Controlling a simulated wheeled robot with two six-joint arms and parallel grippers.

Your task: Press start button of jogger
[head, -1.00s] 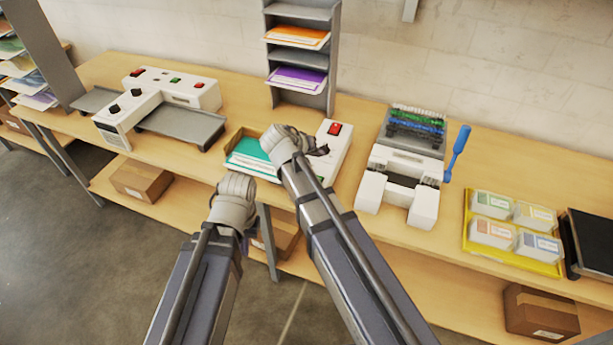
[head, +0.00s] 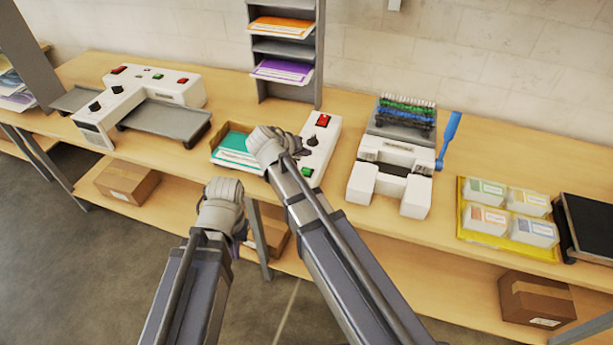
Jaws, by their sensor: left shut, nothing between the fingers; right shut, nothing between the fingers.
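The jogger is a white control box (head: 326,134) joined to a tray (head: 216,157) of teal and white sheets on the table. Its top has a red switch (head: 323,120), a black knob (head: 312,141) and a green button (head: 307,172) near the front edge. My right gripper (head: 302,153) is shut and empty, over the seam between tray and control box, just behind and left of the green button. I cannot tell whether it touches the box. My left gripper (head: 238,232) is shut and empty in front of the table edge; its fingers are mostly hidden.
The laminator (head: 165,86) stands to the left, a paper rack (head: 287,48) behind. A white binding machine (head: 393,150) with a blue lever stands right of the jogger, then a yellow tray (head: 468,226) of small boxes. Table between jogger and binding machine is bare.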

